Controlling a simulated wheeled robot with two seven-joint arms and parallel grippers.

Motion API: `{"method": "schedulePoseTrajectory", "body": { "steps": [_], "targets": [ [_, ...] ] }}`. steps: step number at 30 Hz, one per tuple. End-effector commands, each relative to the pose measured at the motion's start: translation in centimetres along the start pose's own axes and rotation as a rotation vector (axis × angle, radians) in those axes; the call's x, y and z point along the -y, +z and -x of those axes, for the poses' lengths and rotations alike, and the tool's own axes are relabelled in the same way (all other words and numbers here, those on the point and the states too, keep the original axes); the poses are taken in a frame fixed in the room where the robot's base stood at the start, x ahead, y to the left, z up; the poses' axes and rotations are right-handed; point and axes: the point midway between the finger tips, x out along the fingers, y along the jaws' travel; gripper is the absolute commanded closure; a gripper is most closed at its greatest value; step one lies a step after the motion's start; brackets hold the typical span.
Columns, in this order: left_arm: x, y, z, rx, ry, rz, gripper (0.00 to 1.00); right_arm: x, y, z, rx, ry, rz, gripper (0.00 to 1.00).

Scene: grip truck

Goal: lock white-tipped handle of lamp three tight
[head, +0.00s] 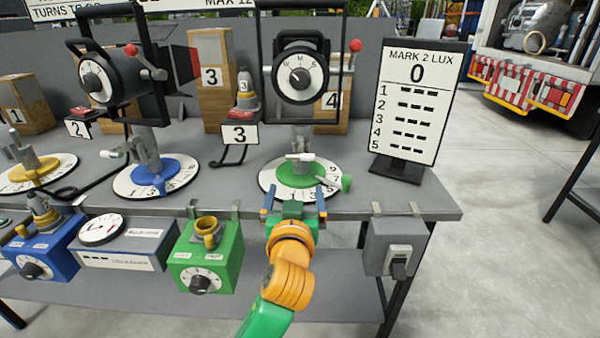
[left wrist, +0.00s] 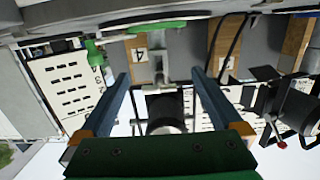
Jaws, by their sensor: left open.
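Lamp three is the black lamp (head: 300,78) on a grey post over a green base (head: 299,175) and a numbered white dial (head: 269,182); the 3 card (head: 239,134) is beside it. Its white-tipped handle (head: 299,156) sticks out level near the foot of the post. A green-tipped handle (head: 346,184) points right from the base. My left gripper (head: 294,194) is open and empty at the bench's front edge, just in front of the dial. In the left wrist view, the lamp (left wrist: 166,110) shows upside down between my open fingers (left wrist: 159,76); the white tip is not clear there.
A score board (head: 415,100) reading 0 stands right of the lamp. Lamp two (head: 104,78), with a blue base, is on the left. A green box (head: 205,262) and a grey switch box (head: 393,247) hang on the bench front. The bench between score board and dial is clear.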

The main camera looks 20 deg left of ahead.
Motion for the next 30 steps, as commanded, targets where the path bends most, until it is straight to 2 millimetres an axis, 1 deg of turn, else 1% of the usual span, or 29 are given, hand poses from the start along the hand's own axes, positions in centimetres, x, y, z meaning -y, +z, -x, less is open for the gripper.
{"method": "schedulePoseTrajectory", "body": {
  "steps": [1,3,4,12,15,19,25,26,27,29,30],
  "targets": [
    [-0.4,-2.0,-0.1,-0.054,-0.003,0.011,0.00,0.0,0.0,0.0,0.000,0.000,0.000,0.50],
    [-0.7,-3.6,-0.4,-0.098,-0.007,0.019,0.00,0.0,0.0,0.1,0.000,0.000,0.000,0.50],
    [-0.7,-3.9,-0.7,-0.105,-0.008,0.019,0.00,0.0,0.0,0.1,0.000,0.000,0.000,0.50],
    [-0.6,-4.4,-5.4,-0.104,-0.009,0.017,0.00,0.1,-0.1,0.7,0.000,-0.001,0.000,0.50],
    [-0.6,-4.5,-6.5,-0.104,-0.008,0.017,0.00,0.1,-0.1,0.7,-0.001,-0.002,-0.001,0.50],
    [-0.6,-4.4,-7.2,-0.103,-0.007,0.019,0.00,0.2,-0.1,0.7,-0.001,-0.003,-0.001,0.50],
    [-0.6,-4.4,-7.3,-0.102,-0.007,0.019,0.00,0.2,-0.1,0.7,0.000,-0.003,-0.001,0.50],
    [-0.6,-4.4,-7.3,-0.102,-0.007,0.019,0.03,0.2,-0.1,0.7,0.000,-0.003,-0.001,0.50],
    [-0.6,-4.4,-7.2,-0.102,-0.007,0.019,0.14,0.2,-0.1,0.7,0.000,-0.003,-0.001,0.50],
    [-0.6,-4.4,-7.2,-0.102,-0.007,0.019,0.30,0.2,-0.1,0.7,0.000,-0.003,-0.001,0.50],
    [-0.6,-4.4,-7.2,-0.102,-0.007,0.019,0.41,0.2,-0.1,0.7,0.000,-0.003,-0.001,0.50]
  ]
}}
